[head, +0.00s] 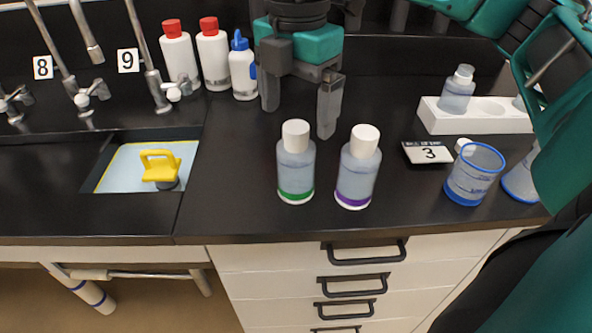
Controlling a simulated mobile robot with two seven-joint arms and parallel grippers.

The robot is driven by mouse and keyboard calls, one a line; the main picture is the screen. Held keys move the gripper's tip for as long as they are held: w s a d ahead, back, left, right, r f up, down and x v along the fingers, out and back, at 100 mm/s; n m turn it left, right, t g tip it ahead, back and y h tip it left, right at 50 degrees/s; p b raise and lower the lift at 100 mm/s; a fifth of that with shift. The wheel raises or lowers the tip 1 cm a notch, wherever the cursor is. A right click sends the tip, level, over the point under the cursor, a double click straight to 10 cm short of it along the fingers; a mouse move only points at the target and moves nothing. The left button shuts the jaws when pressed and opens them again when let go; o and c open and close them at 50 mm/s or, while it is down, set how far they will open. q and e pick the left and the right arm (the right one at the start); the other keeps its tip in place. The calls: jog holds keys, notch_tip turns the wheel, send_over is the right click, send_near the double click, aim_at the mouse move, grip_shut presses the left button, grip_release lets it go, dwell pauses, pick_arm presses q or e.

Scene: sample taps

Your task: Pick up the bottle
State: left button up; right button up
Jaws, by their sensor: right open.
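Two clear bottles with white caps stand upright near the front of the black counter. One is a green-banded bottle (296,170), and to its right is a purple-banded bottle (356,178). They stand apart, with a small gap between them. My right gripper (298,118) points down just behind the bottles, its two grey fingers apart. Nothing shows between the fingers, and it holds neither bottle. My left gripper is out of view.
A white rack (438,119) holding a small bottle (457,91), a blue-rimmed beaker (473,176) and a "3" sign (428,152) are at right. Red-capped bottles (213,55) and a blue-capped bottle (243,70) stand behind. A sink with a yellow-handled stopper (160,165) is at left.

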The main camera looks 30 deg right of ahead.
aim_at(297, 145)
jog(key=shift+s+a+f, duration=0.1)
jog(key=shift+f, duration=3.4)
jog(key=c, duration=1.6)
jog(key=shift+r, duration=0.1)
jog(key=shift+c, duration=0.3)
jog(key=shift+r, duration=0.1)
